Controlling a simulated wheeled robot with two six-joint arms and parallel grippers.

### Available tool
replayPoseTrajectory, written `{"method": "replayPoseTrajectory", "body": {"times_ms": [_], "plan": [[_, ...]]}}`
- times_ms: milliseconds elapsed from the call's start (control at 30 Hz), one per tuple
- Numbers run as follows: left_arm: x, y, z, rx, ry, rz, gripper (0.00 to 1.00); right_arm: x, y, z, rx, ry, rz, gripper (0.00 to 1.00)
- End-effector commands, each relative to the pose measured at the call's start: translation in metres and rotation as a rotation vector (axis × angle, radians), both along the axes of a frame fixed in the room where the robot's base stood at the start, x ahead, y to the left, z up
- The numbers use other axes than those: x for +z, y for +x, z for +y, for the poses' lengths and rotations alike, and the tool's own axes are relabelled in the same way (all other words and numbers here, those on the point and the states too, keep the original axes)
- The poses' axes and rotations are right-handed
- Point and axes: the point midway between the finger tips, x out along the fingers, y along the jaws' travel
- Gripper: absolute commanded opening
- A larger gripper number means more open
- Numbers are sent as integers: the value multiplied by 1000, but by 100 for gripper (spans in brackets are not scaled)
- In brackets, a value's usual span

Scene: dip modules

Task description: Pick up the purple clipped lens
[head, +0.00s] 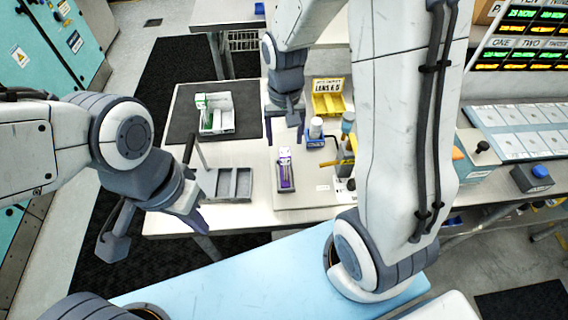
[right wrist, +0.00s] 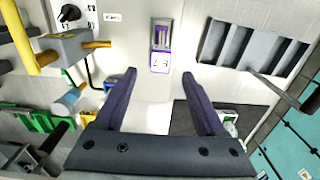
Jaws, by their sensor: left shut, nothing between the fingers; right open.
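The purple clipped lens (head: 285,172) is a small upright-looking white-and-purple piece on the pale mat in the middle of the table. In the right wrist view the purple clipped lens (right wrist: 161,45) lies just beyond the fingertips, roughly centred between them, with a white label at its near end. My right gripper (head: 285,130) is open and empty, behind the lens in the head view; its spread fingers (right wrist: 158,73) do not touch the lens. My left gripper (head: 196,222) is shut and empty at the table's front left edge, well left of the lens.
A grey compartment tray (head: 228,184) sits left of the lens. A white-green box (head: 215,115) stands on a dark mat behind it. A yellow bin (head: 328,98), a blue-and-white bottle (head: 315,130) and a fixture with yellow rods (right wrist: 65,48) are to the right in the head view.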

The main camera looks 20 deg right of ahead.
Motion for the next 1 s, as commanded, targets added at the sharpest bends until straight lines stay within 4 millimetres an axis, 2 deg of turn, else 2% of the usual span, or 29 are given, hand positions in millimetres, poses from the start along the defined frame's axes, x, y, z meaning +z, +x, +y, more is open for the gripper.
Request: {"method": "replayPoseTrajectory", "body": {"times_ms": [267,533,867,1000], "plan": [[8,0,0,0,0,0,0,-22,-3,1,2,0,6,72],[18,0,0,-1,0,0,0,-58,-5,2,3,0,4,72],[17,0,0,-2,0,0,0,-64,-4,2,3,1,0,72],[17,0,0,-2,0,0,0,-64,-4,2,3,1,0,19]]}}
